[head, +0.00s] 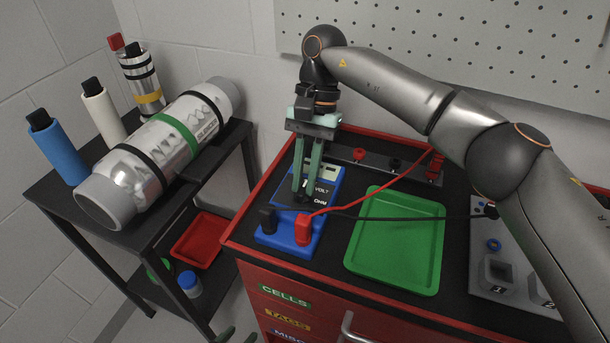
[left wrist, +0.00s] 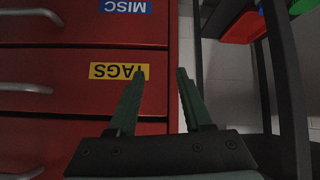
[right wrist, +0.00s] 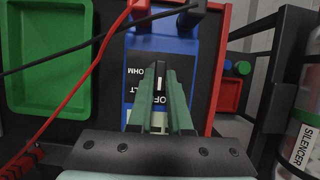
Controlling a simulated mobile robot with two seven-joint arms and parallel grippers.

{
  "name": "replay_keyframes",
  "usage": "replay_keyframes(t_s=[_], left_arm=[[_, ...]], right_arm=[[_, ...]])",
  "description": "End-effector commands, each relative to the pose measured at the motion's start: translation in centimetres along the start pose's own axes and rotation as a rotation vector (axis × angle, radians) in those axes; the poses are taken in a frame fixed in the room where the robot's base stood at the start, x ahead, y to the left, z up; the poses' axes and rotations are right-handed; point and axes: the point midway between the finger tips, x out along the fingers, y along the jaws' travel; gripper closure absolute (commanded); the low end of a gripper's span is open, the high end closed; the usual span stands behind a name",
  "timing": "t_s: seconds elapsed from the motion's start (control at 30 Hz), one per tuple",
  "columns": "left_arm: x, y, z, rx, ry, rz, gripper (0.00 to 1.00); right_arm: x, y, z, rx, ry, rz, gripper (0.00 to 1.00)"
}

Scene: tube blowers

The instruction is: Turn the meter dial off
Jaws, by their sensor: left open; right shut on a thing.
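The blue meter (head: 282,241) stands on the red cabinet's dark top, left of the green tray. Its dark face shows the words VOLT and OHM. In the right wrist view, the meter's black dial (right wrist: 159,70) has a white mark on it and sits between my fingertips.
Red and black leads run from the meter's red plug (head: 303,229) and black plug (head: 267,219) across the green tray (head: 396,240). A grey block (head: 510,265) lies at right. A black rack (head: 205,172) at left carries a large cylinder (head: 165,150) and several tubes.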

Motion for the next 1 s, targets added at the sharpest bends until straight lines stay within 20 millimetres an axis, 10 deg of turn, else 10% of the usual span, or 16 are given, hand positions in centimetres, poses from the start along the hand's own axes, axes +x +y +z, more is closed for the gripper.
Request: replay_keyframes(t_s=[0.33,0.67,1.0], left_arm=[[0.1,0.0,-0.3,0.002,0.005,0.0,0.5],[0.1,0.0,-0.3,0.002,0.004,0.001,0.5],[-0.4,0.1,-0.7,0.001,0.002,0.002,0.5]], right_arm=[[0.0,0.0,0.0,0.001,0.0,0.0,0.53],[-0.5,0.0,0.0,0.002,0.001,-0.001,0.53],[-6.0,-0.1,0.1,0.004,0.002,-0.001,0.53]])
